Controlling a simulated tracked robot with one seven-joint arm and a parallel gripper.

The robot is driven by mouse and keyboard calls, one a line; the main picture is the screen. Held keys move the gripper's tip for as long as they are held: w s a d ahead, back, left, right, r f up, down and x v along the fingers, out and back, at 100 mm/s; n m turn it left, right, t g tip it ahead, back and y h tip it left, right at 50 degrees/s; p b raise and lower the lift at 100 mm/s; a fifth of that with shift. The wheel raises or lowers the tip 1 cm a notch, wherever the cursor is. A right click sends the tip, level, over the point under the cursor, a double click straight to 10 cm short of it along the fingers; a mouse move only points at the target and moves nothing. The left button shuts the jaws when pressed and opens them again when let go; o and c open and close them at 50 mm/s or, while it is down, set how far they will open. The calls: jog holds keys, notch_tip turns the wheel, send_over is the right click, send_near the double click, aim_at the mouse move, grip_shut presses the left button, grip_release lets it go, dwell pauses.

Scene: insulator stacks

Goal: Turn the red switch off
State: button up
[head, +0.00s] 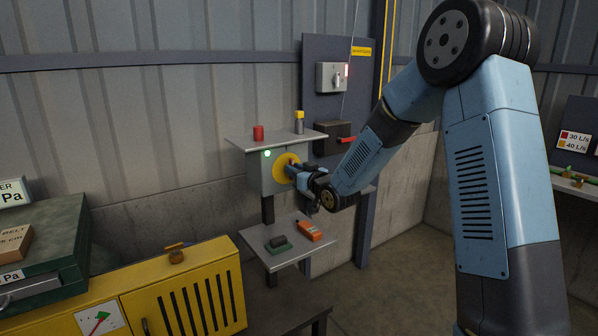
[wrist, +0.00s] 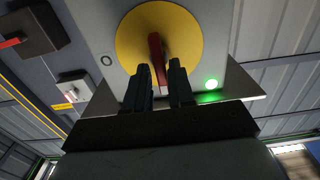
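The red switch is a red handle (wrist: 156,48) on a round yellow plate (wrist: 188,32), on the front of a grey box (head: 264,184). In the wrist view the handle stands nearly upright, slightly tilted. My gripper (wrist: 161,76) is open, with its two dark fingers on either side of the handle's lower part and a visible gap between them. In the head view my gripper (head: 295,171) is in front of the yellow plate (head: 283,161) and hides the handle. A green light (head: 267,153) is lit on the box; it also shows in the wrist view (wrist: 211,84).
A red cylinder (head: 258,133) and a yellow-topped bottle (head: 299,122) stand on the shelf above the box. An orange device (head: 308,230) lies on the lower shelf (head: 290,258). A dark box with a red lever (head: 346,139) is at the right, close to my arm.

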grip_shut()
jog(key=shift+d, duration=0.15)
jog(key=shift+m, duration=0.3)
jog(key=shift+w+d+f+m, duration=0.15)
jog(key=shift+d+f+m, duration=0.1)
jog(key=shift+m, duration=2.65)
jog(key=shift+w+d+f+m, duration=0.15)
jog(key=shift+d+f+m, duration=0.05)
jog(key=shift+m, duration=2.7)
jog(key=shift+w+d+f+m, duration=0.15)
jog(key=shift+d+f+m, duration=0.1)
jog(key=shift+m, duration=2.65)
